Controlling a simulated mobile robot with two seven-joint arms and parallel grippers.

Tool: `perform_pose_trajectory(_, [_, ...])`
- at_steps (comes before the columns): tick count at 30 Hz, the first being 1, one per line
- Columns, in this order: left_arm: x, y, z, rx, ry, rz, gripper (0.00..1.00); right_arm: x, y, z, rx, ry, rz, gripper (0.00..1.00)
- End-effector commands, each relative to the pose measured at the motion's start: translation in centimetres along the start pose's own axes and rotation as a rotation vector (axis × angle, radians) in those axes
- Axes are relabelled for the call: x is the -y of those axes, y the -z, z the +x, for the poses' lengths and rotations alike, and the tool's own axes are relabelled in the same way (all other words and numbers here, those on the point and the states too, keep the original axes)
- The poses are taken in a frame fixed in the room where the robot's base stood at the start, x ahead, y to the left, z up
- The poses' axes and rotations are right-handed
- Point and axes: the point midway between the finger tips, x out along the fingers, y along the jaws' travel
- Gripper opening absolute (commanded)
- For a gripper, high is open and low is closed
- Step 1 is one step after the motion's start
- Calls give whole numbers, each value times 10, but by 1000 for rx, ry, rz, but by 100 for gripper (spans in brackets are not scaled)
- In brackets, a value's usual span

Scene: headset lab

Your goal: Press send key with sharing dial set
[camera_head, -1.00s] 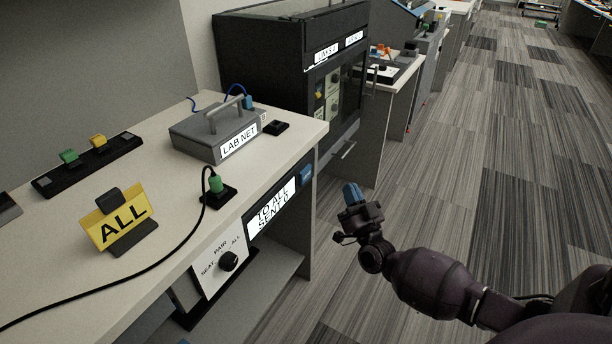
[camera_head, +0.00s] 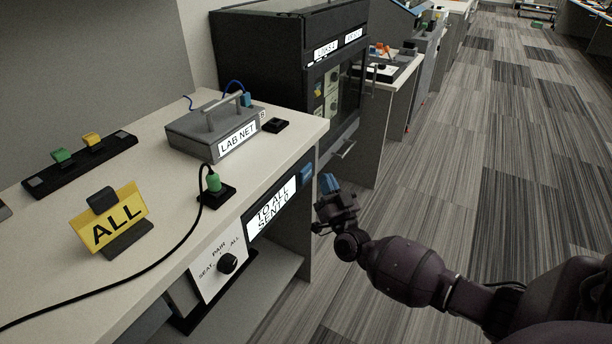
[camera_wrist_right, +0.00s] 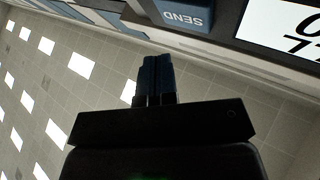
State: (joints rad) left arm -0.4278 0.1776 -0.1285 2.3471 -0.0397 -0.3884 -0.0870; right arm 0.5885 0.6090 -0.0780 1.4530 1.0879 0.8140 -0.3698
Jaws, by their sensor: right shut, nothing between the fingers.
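The blue send key (camera_head: 306,173) is on the bench's front face, right of the lit display (camera_head: 272,209), which reads "TO ALL" and "SENT 0". In the right wrist view the key (camera_wrist_right: 186,15) shows its "SEND" label. My right gripper (camera_head: 328,183) is shut and empty, with blue fingertips just right of the key. In the wrist view its fingertips (camera_wrist_right: 155,72) point toward the key with a small gap. The black sharing dial (camera_head: 228,263) is on a white plate marked SEAT, PAIR and ALL; its exact pointing is too small to tell. My left gripper is out of view.
On the bench top stand a yellow "ALL" sign (camera_head: 108,222), a grey "LAB NET" box (camera_head: 212,132) and a green plug (camera_head: 214,184) with a black cable. A dark cabinet (camera_head: 270,60) stands behind. The carpet floor (camera_head: 450,180) to the right is clear.

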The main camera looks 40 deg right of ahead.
Motion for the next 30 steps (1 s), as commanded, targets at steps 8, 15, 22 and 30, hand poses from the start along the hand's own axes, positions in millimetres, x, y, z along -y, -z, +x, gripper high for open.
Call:
perform_pose_trajectory(8, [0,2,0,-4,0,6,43,9,-7,12,-3,0,0,0])
perform_pose_trajectory(15, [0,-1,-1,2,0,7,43,10,-8,14,-3,0,0,0])
perform_pose_trajectory(22, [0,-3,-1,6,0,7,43,10,-8,13,-3,0,0,0])
perform_pose_trajectory(30, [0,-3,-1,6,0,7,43,10,-8,13,-3,0,0,0])
